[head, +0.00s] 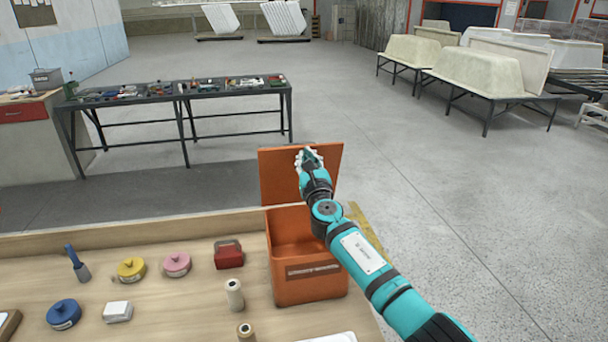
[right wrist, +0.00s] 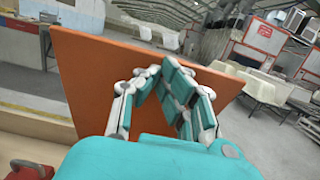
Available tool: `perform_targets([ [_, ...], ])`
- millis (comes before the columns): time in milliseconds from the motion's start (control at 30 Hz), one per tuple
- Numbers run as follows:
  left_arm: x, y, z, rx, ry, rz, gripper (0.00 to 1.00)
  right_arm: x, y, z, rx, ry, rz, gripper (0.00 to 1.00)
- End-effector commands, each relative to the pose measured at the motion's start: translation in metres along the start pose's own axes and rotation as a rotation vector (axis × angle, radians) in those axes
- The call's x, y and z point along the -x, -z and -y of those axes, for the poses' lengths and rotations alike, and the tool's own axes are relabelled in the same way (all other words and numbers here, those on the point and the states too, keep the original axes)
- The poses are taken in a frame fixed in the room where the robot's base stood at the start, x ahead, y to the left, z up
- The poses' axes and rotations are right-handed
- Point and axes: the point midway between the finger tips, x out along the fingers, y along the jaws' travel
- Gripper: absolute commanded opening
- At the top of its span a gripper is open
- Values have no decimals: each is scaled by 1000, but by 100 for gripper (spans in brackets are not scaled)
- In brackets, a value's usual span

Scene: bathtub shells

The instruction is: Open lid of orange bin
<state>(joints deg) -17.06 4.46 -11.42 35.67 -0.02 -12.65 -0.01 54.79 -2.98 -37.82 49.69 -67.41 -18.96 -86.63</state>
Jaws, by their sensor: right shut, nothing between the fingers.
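The orange bin (head: 308,288) stands on the wooden table, with a dark label on its front. Its lid (head: 279,170) stands upright at the bin's back edge, so the bin is open and its inside shows. My right gripper (head: 309,155) is in front of the lid's upper part, shut and empty. In the right wrist view the lid (right wrist: 85,75) fills the middle behind my right gripper (right wrist: 165,68), whose fingertips are close together. I cannot tell whether the fingers touch the lid. My left gripper is in neither view.
The wooden table (head: 160,235) holds a yellow roll (head: 130,269), a pink roll (head: 176,264), a blue roll (head: 63,313), a red box (head: 229,254) and thread spools (head: 234,294) left of the bin. A dark metal table (head: 150,98) stands behind. Open floor lies to the right.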

Motion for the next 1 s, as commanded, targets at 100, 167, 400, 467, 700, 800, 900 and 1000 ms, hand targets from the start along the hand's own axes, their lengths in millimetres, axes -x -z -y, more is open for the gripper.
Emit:
perform_targets([
  [100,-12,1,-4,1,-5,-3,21,-10,-1,0,1,1,2,0],
  [167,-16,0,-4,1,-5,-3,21,-14,-3,0,1,0,3,0],
  [400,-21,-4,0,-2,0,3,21,-23,-6,-1,-1,-1,1,0],
  [467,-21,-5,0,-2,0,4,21,-23,-6,-1,0,-1,1,0],
  [700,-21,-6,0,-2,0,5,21,-24,-7,0,0,0,1,0],
  [800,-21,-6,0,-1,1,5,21,-24,-7,0,0,0,1,0],
  [900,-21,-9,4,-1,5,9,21,-23,-6,0,-1,0,1,0],
  [1000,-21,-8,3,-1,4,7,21,-20,-5,0,-2,1,2,0],
])
